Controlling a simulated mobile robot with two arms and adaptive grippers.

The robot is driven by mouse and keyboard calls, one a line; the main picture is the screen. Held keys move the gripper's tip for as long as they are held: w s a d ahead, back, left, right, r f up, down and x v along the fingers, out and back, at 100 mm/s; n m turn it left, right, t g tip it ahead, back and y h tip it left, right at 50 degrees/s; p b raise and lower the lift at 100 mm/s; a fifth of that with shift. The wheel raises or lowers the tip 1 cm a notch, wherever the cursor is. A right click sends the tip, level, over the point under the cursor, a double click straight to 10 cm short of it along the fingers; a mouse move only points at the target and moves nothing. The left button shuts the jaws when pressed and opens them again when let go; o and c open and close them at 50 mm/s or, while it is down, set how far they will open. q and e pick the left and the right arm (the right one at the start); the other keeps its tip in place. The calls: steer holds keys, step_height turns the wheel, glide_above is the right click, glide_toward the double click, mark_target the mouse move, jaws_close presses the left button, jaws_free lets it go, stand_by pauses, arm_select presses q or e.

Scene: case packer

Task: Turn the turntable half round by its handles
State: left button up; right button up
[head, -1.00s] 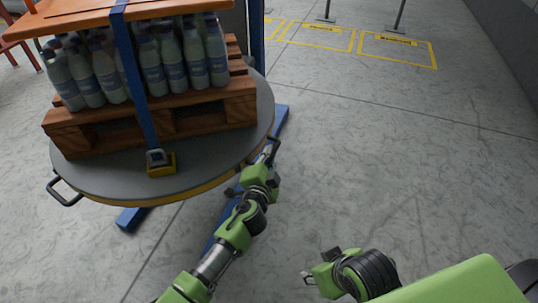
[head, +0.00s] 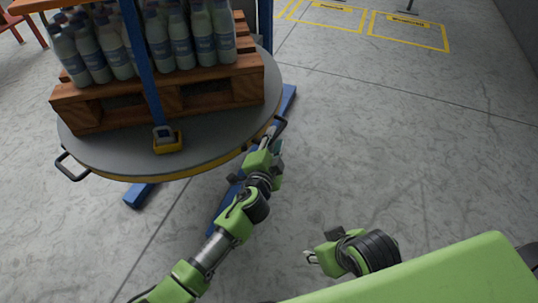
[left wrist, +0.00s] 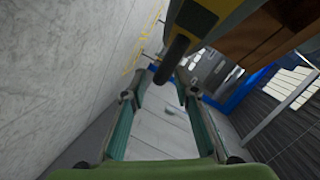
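The round grey turntable (head: 215,135) with a yellow rim stands at the upper left of the head view. One black handle (head: 70,168) sticks out at its left front. Another handle (head: 279,128) is at its right front, by my left gripper (head: 271,139). In the left wrist view the fingers of my left gripper (left wrist: 160,84) are spread apart. The dark handle bar (left wrist: 174,57) reaches down between the fingertips, and I see no clear contact. My right gripper (head: 318,256) is over bare floor, away from the turntable; its fingers are too small to judge.
A wooden pallet (head: 190,98) on the turntable carries several bottles (head: 160,42). Blue base legs (head: 287,99) reach out below. The floor (head: 400,150) on the right is clear, with yellow markings (head: 410,30) beyond.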

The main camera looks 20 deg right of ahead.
arm_select(q)
steer(key=v, duration=0.9)
steer(key=shift+s, duration=0.1)
arm_select(e)
steer(key=shift+c, duration=0.5)
